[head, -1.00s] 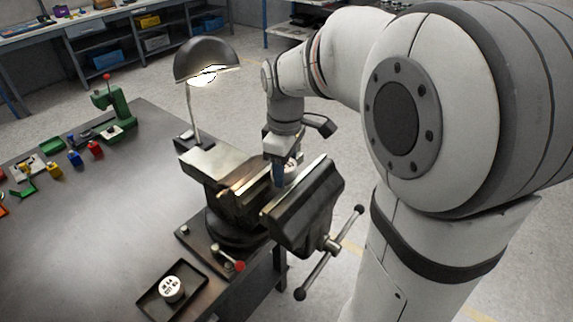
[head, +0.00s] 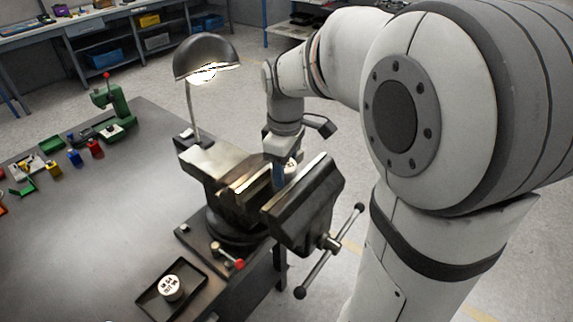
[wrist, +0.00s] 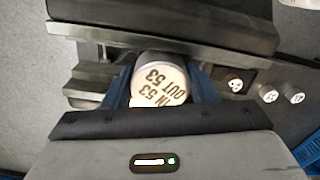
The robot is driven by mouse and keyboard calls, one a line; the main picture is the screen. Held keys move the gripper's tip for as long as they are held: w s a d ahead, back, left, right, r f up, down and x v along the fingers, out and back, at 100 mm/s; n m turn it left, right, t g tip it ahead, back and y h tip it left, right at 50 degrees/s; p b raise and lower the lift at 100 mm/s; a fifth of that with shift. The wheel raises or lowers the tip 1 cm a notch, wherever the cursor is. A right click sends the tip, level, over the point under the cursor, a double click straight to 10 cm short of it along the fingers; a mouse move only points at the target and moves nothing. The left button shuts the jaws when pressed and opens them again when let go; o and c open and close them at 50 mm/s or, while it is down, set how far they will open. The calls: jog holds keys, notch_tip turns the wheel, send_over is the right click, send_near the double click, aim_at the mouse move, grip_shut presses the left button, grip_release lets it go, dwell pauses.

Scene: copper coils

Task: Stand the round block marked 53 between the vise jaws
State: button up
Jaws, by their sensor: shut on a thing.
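The round block marked 53 (wrist: 160,82) is a pale cylinder whose end face reads "IN 53 OUT 53" in the wrist view. My gripper (wrist: 158,92) is shut on it, with one blue finger on each side. In the head view the block (head: 291,164) shows only in part beside my gripper (head: 279,175), at the vise opening. The vise has a left jaw (head: 238,200) and a right jaw (head: 305,203), with the blue fingers over the gap. The block's lower end is hidden, so I cannot tell whether it touches a jaw or the vise floor.
A dark tray (head: 151,304) holds another marked round block (head: 171,287) at the bench's front. A lamp (head: 205,60) stands behind the vise. The vise handle (head: 330,250) sticks out to the right. The middle of the bench (head: 90,215) is clear.

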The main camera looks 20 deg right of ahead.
jog(key=o, duration=1.2)
jog(key=shift+r, duration=0.1)
jog(key=shift+s+r+p, duration=0.1)
jog(key=shift+r+p, duration=2.95)
jog(key=shift+r, duration=0.9)
jog(key=s+m+b, duration=0.1)
jog(key=s, duration=0.1)
jog(key=s+f+m+t, duration=0.1)
jog(key=s+m, duration=0.1)
jog(key=s, duration=0.1)
jog(key=s+m+b, duration=0.1)
jog(key=s+m, duration=0.1)
jog(key=s, duration=0.1)
jog(key=shift+f+t+b, duration=0.3)
jog(key=shift+f+t, duration=0.1)
jog(key=s+f+m+t+b, duration=0.1)
jog(key=s+f+m, duration=0.2)
jog(key=s+m, duration=0.2)
jog(key=shift+s+t, duration=0.3)
jog(key=shift+s, duration=0.3)
